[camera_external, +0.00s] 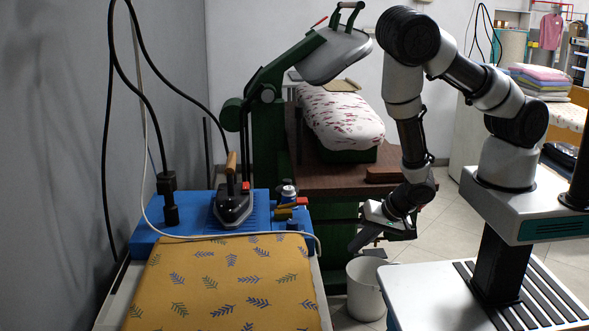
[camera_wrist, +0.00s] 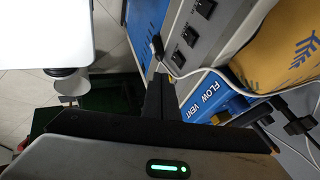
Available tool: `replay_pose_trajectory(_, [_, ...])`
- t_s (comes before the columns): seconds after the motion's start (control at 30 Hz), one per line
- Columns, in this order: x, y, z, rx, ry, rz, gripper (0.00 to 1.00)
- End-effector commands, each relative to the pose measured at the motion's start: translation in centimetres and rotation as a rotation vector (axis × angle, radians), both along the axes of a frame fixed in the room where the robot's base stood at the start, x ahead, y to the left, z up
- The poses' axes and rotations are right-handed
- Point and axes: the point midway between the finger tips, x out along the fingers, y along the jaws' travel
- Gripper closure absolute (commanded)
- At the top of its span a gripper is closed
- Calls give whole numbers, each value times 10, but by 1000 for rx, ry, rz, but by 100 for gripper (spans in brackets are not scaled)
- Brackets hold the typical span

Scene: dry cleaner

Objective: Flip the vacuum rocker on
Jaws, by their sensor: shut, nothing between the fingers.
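In the wrist view, a grey panel (camera_wrist: 215,45) on the side of the ironing station carries a row of black rocker switches, including one rocker (camera_wrist: 191,36) and a lower rocker (camera_wrist: 178,57). I cannot read which is the vacuum rocker, or tell its position. My gripper (camera_wrist: 160,82) is shut and empty, its fingers pointing toward the panel's lower end, apparently apart from the rockers. In the external view, my gripper (camera_external: 356,243) hangs right of the yellow patterned ironing board (camera_external: 220,280). The switch panel is hidden there.
A blue unit (camera_external: 172,243) bears a steam iron (camera_external: 233,206) and a spray can. A white cable (camera_wrist: 165,62) hangs by the panel. A white bucket (camera_external: 365,288) stands below my gripper. A green press (camera_external: 262,120) with a brown table stands behind. "FLOW" and "VENT" labels show below the panel.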

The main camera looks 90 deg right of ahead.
Motion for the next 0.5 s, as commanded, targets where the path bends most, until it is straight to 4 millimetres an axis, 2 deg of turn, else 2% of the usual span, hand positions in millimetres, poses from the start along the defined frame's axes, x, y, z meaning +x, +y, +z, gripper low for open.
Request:
replay_pose_trajectory(0.17, [7, -19, -15, 93, -15, -242, 100])
replay_pose_trajectory(0.33, [14, -43, -27, 299, -47, -712, 100])
replay_pose_trajectory(0.5, [24, -51, -21, 530, -70, -1156, 100])
